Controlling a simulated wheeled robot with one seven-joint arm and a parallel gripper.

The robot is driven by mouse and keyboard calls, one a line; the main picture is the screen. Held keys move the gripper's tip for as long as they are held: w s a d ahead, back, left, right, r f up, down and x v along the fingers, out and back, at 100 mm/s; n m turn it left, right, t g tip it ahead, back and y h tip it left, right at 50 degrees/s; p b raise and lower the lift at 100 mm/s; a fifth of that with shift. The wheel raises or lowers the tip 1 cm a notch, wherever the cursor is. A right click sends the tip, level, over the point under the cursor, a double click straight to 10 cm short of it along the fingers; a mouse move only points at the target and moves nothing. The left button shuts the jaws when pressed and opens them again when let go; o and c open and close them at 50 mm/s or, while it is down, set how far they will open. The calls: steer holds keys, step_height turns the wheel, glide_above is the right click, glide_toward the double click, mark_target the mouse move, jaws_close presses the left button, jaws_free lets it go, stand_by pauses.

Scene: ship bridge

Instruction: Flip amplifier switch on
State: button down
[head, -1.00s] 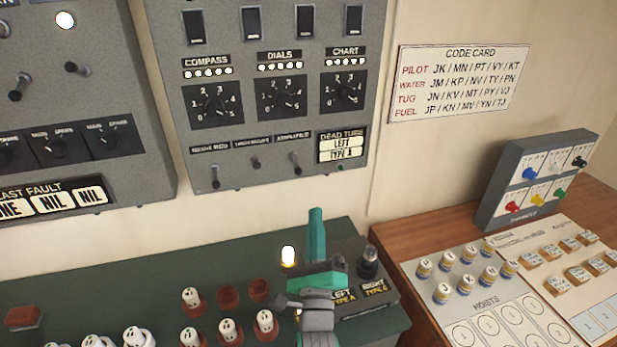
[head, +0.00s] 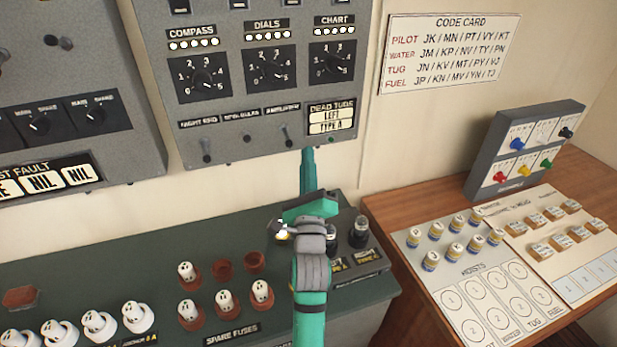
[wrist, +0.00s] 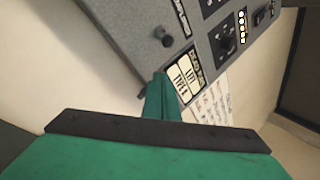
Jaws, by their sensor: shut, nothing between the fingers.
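The amplifier switch (head: 288,136) is a small dark toggle under the rightmost of three labels on the lower edge of the grey wall panel (head: 232,138). Its lever appears to point downward. My gripper (head: 308,155) is teal, shut and empty, with its tip just right of and slightly below the switch, under the dead tube plate (head: 331,118). In the wrist view the switch (wrist: 164,38) shows as a dark round knob beside a partly readable label. The shut fingertips (wrist: 160,85) are near it, with a visible gap. Whether they touch the panel cannot be told.
Two similar toggles (head: 206,150) sit left on the same panel. Below is a green console (head: 150,275) with fuses and dark tubes (head: 358,232). A wooden desk (head: 400,190) with pegs is at right. The wall below the panel is clear.

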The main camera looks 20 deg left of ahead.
mark_target(286, 136)
steer(key=shift+s+a+r, duration=0.95)
steer(key=shift+a+r, duration=0.15)
steer(key=shift+r, duration=0.05)
